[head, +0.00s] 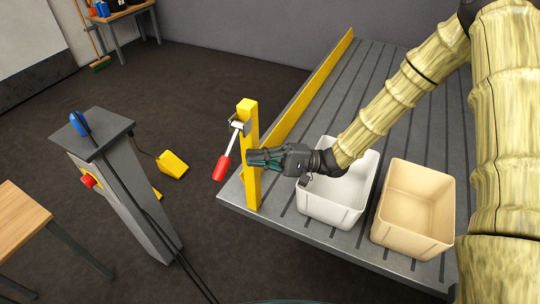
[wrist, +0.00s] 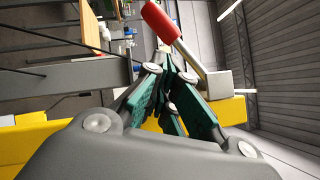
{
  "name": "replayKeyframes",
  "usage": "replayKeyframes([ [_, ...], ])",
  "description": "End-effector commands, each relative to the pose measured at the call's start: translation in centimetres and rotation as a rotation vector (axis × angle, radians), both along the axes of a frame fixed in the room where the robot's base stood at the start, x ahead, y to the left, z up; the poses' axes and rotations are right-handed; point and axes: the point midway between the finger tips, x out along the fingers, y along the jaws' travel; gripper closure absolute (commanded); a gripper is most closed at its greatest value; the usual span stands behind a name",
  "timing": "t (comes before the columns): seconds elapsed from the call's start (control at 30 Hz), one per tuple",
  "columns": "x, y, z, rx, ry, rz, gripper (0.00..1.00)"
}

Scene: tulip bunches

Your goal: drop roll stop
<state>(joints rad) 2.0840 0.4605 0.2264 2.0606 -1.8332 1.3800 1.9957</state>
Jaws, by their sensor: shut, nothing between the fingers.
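A yellow post (head: 247,120) stands at the left front corner of the slatted grey bed. A lever with a red handle (head: 222,168) and a pale metal shaft (head: 236,136) is mounted near its top, and the handle hangs down and left. My gripper (head: 253,157) is shut and empty, its tips in front of the post, right of the handle. In the wrist view my fingertips (wrist: 168,60) are together, close to the red handle (wrist: 160,22) and shaft (wrist: 192,57); contact cannot be told. A long yellow rail (head: 305,92) stands upright along the bed's left edge.
A white bin (head: 331,210) and a tan bin (head: 411,235) stand on the bed (head: 283,228), under and right of my forearm. A grey pedestal (head: 140,190) with a red button (head: 88,181) stands left. A yellow pedal (head: 172,165) lies on the open floor.

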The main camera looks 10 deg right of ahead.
Motion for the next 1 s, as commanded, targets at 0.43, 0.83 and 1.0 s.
replayKeyframes([
  [0.43,0.1,3.8,0.8,-0.001,0.000,-0.003,1.00],
  [0.83,0.1,3.9,0.8,0.001,0.002,-0.003,1.00],
  [1.0,-0.1,4.6,0.9,0.018,0.027,0.007,1.00],
])
